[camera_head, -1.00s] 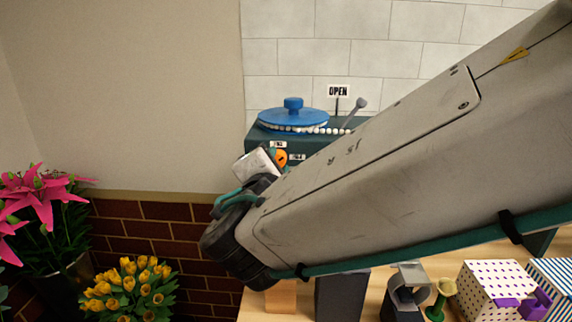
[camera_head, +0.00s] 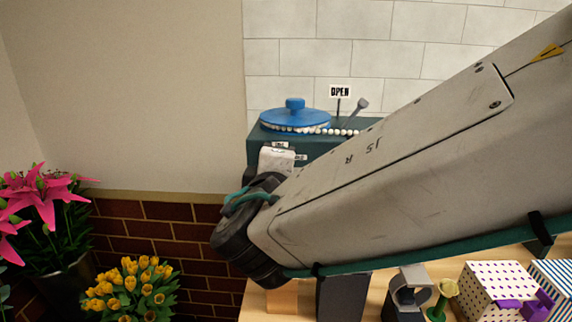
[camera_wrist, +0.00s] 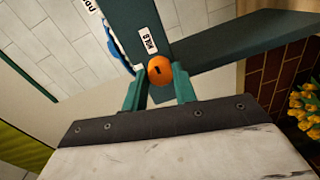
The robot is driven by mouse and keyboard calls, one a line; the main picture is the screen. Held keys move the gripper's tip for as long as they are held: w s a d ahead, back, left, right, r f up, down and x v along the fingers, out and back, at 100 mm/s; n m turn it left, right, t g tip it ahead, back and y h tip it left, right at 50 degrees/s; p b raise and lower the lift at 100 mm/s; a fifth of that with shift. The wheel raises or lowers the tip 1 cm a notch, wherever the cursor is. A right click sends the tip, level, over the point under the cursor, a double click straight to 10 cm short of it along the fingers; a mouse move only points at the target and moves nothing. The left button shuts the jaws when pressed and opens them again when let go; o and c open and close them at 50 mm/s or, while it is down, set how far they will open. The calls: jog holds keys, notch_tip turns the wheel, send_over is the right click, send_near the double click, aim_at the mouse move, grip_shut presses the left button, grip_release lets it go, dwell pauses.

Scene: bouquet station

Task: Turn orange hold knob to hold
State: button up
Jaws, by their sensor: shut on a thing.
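The orange hold knob (camera_wrist: 160,70) shows in the wrist view, a round knob with a short dark mark on its face. It sits on the dark green machine (camera_wrist: 140,25), beside a white HOLD label (camera_wrist: 148,40). My gripper (camera_wrist: 160,88) has its two green fingers on either side of the knob, shut on it. In the head view the white gripper body (camera_head: 276,160) is up against the front of the machine (camera_head: 325,148), and the knob is hidden behind it.
A blue round lid (camera_head: 295,118) and an OPEN sign (camera_head: 340,91) are on top of the machine. Yellow flowers (camera_head: 133,285) and pink lilies (camera_head: 45,195) stand at left. A dotted box (camera_head: 490,285) and purple bow stand on the wooden table at right.

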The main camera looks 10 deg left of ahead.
dwell(0.3)
jog(key=shift+f, duration=0.1)
jog(key=o, duration=1)
jog(key=shift+c, duration=0.2)
jog(key=s, duration=0.7)
jog(key=shift+s+d+r, duration=0.25)
jog(key=shift+s+r, duration=0.05)
jog(key=shift+s, duration=0.1)
